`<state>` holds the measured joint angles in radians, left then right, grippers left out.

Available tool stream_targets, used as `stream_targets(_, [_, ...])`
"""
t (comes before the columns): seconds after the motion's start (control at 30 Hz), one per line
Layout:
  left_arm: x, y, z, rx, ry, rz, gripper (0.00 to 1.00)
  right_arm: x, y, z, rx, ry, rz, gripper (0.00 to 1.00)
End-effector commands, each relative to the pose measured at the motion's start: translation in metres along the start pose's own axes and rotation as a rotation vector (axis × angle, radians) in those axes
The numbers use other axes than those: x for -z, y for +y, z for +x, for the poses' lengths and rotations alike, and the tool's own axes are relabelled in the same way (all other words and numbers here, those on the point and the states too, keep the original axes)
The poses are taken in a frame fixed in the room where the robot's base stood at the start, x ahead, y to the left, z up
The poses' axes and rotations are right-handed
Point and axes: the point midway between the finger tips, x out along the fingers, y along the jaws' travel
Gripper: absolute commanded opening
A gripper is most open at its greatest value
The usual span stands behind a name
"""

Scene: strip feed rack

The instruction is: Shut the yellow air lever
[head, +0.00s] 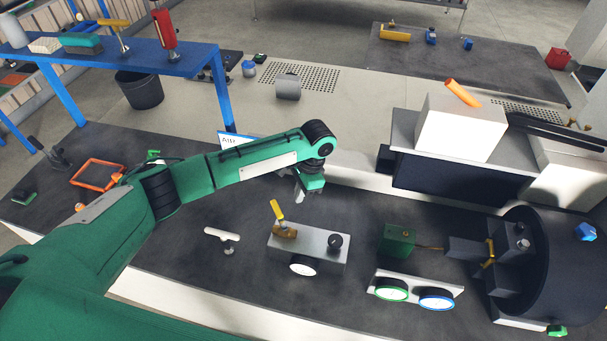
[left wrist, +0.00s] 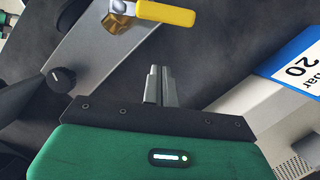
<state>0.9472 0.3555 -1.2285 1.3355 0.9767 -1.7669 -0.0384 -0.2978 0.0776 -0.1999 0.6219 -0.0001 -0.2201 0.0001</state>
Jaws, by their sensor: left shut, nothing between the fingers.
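The yellow air lever (head: 276,210) stands up at an angle from a brass valve (head: 285,232) on top of a grey metal block. In the left wrist view the yellow lever (left wrist: 166,13) shows at the top edge, joined to the brass valve (left wrist: 118,20). My left gripper (head: 299,193) is above the bench, behind and a little to the right of the lever, apart from it. In the left wrist view my left gripper (left wrist: 160,72) has its fingers together and holds nothing. My right gripper is not in view.
The grey block (head: 318,251) carries a black knob (head: 335,241) and a round gauge (head: 303,266). A white T-shaped handle (head: 222,235) stands to its left. A green box (head: 397,240) and a two-gauge panel (head: 415,288) are to its right. A label sign (left wrist: 298,66) is near the gripper.

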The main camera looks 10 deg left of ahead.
Motion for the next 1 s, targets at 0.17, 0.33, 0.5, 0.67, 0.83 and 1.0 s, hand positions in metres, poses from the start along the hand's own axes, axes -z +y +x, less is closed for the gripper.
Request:
stream_targets(0.17, [-0.023, -0.001, 0.007, 0.001, -0.002, -0.001, 0.0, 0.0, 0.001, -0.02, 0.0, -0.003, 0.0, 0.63])
stream_targets(0.33, [-0.036, 0.0, 0.013, 0.0, -0.002, -0.001, 0.0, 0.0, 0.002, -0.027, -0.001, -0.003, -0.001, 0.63])
stream_targets(0.5, [-0.039, 0.0, 0.015, 0.0, 0.0, 0.0, 0.0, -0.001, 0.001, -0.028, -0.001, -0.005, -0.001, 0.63])
stream_targets(0.67, [-0.039, 0.0, 0.016, 0.0, 0.0, 0.0, 0.0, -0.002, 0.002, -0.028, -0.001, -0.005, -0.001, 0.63])
stream_targets(0.83, [-0.039, 0.0, 0.016, 0.0, 0.0, -0.002, 0.0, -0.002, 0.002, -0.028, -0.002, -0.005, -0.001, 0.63])
stream_targets(1.0, [-0.031, -0.007, 0.015, -0.006, 0.001, -0.025, 0.0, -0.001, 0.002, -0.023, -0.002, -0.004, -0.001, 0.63])
